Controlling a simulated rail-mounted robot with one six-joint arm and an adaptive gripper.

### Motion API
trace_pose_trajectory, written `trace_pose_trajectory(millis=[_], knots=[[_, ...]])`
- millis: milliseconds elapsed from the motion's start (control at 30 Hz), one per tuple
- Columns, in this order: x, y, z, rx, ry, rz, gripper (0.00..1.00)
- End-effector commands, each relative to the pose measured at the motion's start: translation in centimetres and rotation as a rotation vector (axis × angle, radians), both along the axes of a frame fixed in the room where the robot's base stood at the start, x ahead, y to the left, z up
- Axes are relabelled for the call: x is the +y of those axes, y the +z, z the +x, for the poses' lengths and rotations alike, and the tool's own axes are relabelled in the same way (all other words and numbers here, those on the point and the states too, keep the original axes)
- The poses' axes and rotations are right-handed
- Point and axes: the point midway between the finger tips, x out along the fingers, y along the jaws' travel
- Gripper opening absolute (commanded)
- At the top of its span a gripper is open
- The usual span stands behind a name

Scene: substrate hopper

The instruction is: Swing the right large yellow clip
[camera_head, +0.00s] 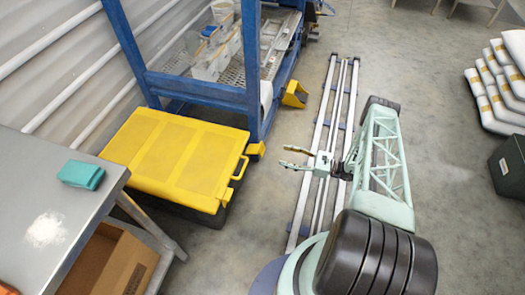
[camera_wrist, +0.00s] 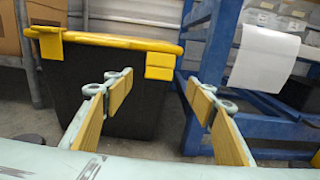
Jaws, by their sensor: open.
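The right large yellow clip (camera_wrist: 160,66) hangs from the yellow lid rim on the near side of a black tote (camera_wrist: 130,105) in the wrist view. It shows between my fingers, beyond their tips. A second large yellow clip (camera_wrist: 50,47) is at the left of the same side. My gripper (camera_wrist: 158,92) is open and empty, its yellow-padded fingers apart. In the head view, my gripper (camera_head: 286,157) is to the right of the tote's yellow lid (camera_head: 165,150), with a gap of floor between. I cannot tell whether the right clip is latched.
A blue frame (camera_head: 252,85) stands close behind the tote and at right in the wrist view.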

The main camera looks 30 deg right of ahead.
Motion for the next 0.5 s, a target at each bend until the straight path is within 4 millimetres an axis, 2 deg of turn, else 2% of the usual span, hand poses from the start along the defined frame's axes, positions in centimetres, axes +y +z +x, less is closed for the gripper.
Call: trace_pose_trajectory(millis=[500], knots=[[3.3,-0.1,3.3,0.001,0.002,0.001,0.51]])
